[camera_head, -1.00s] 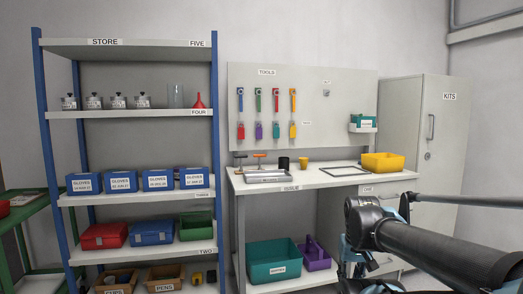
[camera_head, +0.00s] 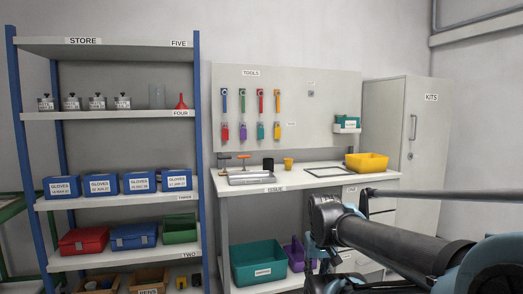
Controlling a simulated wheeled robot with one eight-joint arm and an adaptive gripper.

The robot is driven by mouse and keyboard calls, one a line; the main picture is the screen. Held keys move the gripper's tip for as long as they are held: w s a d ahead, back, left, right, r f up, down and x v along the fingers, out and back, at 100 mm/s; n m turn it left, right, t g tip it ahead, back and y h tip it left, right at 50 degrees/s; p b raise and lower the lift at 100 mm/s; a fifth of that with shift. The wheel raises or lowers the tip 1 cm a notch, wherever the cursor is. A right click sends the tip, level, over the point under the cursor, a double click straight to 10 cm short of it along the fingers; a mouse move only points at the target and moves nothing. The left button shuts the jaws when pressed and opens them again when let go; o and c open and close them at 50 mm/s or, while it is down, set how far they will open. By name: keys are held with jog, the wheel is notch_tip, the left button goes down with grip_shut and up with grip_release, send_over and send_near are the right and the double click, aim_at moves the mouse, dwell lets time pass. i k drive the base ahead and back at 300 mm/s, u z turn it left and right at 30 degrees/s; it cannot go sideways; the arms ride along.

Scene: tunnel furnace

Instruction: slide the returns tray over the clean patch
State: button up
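A shallow silver metal tray (camera_head: 252,178) sits on the left part of the white issue bench (camera_head: 290,180), near its front edge. Its label is too small to read, so I cannot tell if it is the returns tray. A dark-outlined pale rectangle (camera_head: 327,171) lies on the bench to its right; whether this is the clean patch or a thin frame is unclear. A yellow open bin (camera_head: 367,163) stands at the bench's right end. My arm crosses the lower right in front of the bench; my gripper is out of view.
Two small-headed tools, a black cup (camera_head: 268,164) and a yellow cup (camera_head: 288,163) stand behind the tray. A teal bin (camera_head: 258,264) and a purple caddy (camera_head: 296,255) sit under the bench. The blue-post shelf (camera_head: 110,115) is left; the kits cabinet (camera_head: 402,120) is right.

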aim_at(251, 177)
jog(key=i, duration=0.9)
jog(key=z, duration=0.05)
